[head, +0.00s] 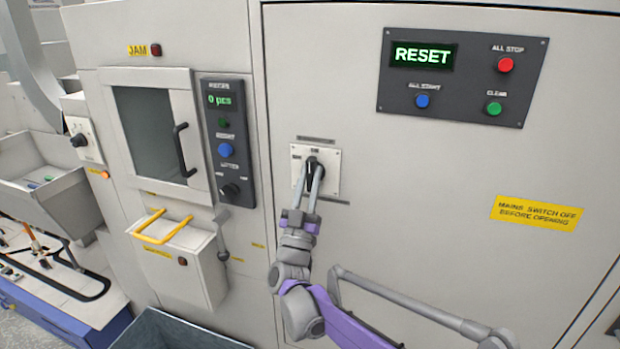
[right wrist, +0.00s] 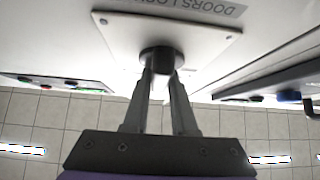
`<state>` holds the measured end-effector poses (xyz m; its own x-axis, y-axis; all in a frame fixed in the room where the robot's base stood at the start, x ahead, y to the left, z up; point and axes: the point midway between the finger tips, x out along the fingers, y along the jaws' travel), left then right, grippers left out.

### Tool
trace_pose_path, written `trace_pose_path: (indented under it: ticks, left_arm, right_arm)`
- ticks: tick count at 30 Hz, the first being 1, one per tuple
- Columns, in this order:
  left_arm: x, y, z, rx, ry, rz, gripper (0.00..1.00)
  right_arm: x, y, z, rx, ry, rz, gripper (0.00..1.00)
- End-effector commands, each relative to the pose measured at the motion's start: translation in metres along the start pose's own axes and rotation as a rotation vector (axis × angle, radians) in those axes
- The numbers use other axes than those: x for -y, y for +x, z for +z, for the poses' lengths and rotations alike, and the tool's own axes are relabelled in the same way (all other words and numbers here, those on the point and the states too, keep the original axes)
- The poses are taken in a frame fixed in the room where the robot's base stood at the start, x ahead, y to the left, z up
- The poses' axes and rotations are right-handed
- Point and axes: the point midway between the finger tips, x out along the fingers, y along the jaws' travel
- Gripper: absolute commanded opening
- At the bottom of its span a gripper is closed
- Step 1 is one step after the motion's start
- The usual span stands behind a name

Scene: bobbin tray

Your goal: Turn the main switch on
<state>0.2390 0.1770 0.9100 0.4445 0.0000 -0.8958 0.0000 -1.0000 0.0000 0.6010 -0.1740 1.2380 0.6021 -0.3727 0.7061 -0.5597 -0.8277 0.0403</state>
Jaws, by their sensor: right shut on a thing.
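The main switch is a black rotary handle (head: 315,170) on a white square plate (head: 330,180) in the middle of the grey cabinet door. My right gripper (head: 312,180) reaches up to it from below, its two fingers shut on the switch handle. In the right wrist view, the fingertips (right wrist: 161,80) meet the black round switch (right wrist: 161,58) under its white plate (right wrist: 205,40). The handle appears roughly upright in the head view, but the fingers partly cover it and its exact setting is unclear. My left gripper is not in view.
Above right is a dark panel (head: 460,115) with a lit RESET display and several coloured buttons. A yellow label (head: 537,213) reads MAINS SWITCH OFF BEFORE OPENING. To the left are a windowed door with a black handle (head: 181,150), a control strip (head: 229,110) and a protruding yellow handle (head: 160,228).

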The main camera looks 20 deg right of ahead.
Motion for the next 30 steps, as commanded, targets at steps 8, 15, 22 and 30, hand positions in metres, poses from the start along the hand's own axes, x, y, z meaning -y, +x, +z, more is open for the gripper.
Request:
trace_pose_path:
  ticks: [8,15,22,30]
  left_arm:
    - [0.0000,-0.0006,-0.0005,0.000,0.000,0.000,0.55]
    - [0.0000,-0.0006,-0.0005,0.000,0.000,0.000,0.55]
    - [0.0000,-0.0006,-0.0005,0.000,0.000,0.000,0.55]
    - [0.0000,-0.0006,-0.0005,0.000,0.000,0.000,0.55]
  right_arm:
    - [0.0004,0.0005,-0.0003,-0.001,0.038,0.037,0.00]
    - [0.0002,0.0007,-0.0004,-0.001,0.041,0.040,0.00]
    - [0.0002,0.0008,-0.0006,-0.001,0.040,0.039,0.38]
    - [0.0002,0.0005,-0.0004,-0.001,0.040,0.039,0.55]
